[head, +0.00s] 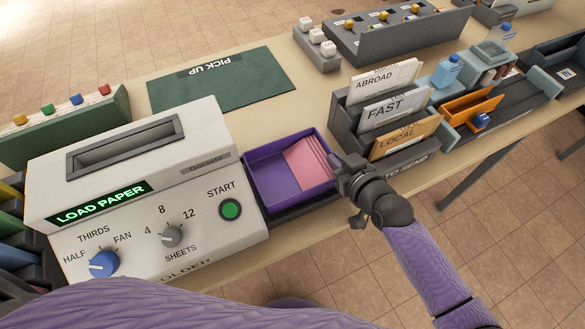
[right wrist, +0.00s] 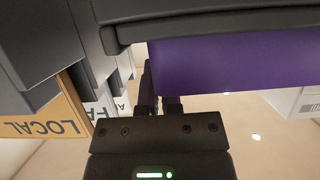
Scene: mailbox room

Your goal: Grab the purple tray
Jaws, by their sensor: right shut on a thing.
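The purple tray (head: 268,183) sits on a dark base at the right side of the folder machine, with several pink sheets (head: 307,164) in its right part. My right gripper (head: 347,178) is at the tray's right side and shut on its wall. In the right wrist view the purple tray wall (right wrist: 235,65) runs across the top right, and the gripper fingers (right wrist: 160,105) meet its left end. The exact grip contact is partly hidden. My left gripper is not in view.
The white folder machine (head: 135,165) reads LOAD PAPER and stands directly left of the tray. A dark sorter with ABROAD, FAST and LOCAL cards (head: 405,137) stands close to the right. A green PICK UP mat (head: 222,82) lies behind.

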